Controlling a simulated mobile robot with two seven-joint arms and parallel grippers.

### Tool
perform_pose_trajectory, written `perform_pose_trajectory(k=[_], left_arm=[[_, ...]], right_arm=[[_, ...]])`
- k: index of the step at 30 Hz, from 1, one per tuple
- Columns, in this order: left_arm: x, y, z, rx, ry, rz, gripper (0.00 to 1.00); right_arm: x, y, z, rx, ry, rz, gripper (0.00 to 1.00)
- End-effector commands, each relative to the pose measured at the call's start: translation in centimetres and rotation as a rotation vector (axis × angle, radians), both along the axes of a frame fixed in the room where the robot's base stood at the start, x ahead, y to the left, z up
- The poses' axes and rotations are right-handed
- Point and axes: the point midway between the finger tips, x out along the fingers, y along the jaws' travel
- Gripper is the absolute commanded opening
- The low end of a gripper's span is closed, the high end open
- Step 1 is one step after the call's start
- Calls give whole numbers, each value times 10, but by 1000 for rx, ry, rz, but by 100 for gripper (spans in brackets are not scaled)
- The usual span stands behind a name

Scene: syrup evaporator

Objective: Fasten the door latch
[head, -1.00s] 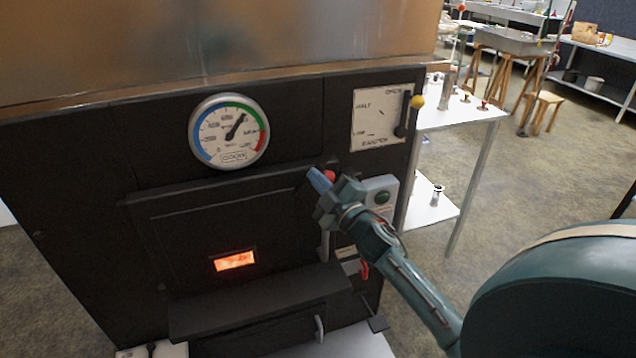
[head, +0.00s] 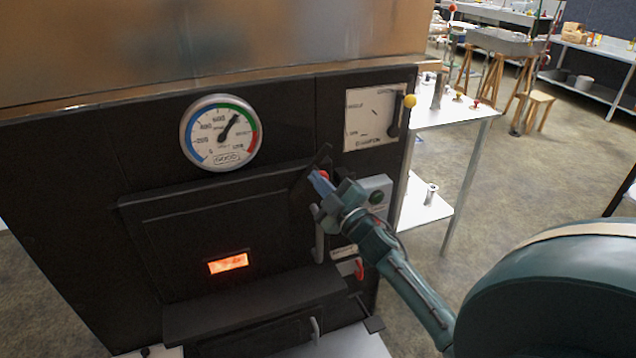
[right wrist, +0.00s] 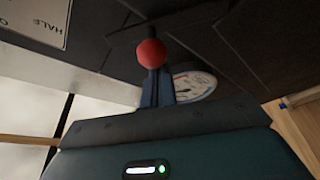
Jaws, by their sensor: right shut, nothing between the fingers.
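The dark firebox door (head: 190,225) has a small glowing window (head: 228,263) and looks closed or nearly so. A red knob (head: 324,174) at its upper right belongs to the latch, whose dark bar (head: 318,161) slants up and right across the door's corner. My right gripper (head: 320,183) is shut and empty, its blue fingertips right at the knob and partly covering it. In the right wrist view the red knob (right wrist: 151,53) is just beyond the fingertips (right wrist: 157,86); contact is unclear. Whether the latch catches is hidden. My left gripper is out of view.
A round gauge (head: 221,132) is above the door. A scale plate (head: 372,117) with a yellow-knobbed lever (head: 410,101) is at upper right. A grey box with a green button (head: 377,197) is close beside my gripper. A grey handle (head: 318,236) stands upright below.

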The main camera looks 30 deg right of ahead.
Motion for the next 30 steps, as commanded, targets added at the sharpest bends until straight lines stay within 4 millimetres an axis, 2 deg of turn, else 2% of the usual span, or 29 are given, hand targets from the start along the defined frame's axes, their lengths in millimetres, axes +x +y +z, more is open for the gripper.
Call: perform_pose_trajectory(k=[14, 30], left_arm=[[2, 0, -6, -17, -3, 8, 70], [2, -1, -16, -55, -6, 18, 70]], right_arm=[[-3, -12, -9, 148, -34, -4, 0], [-9, -39, -38, 618, -148, -2, 0]])
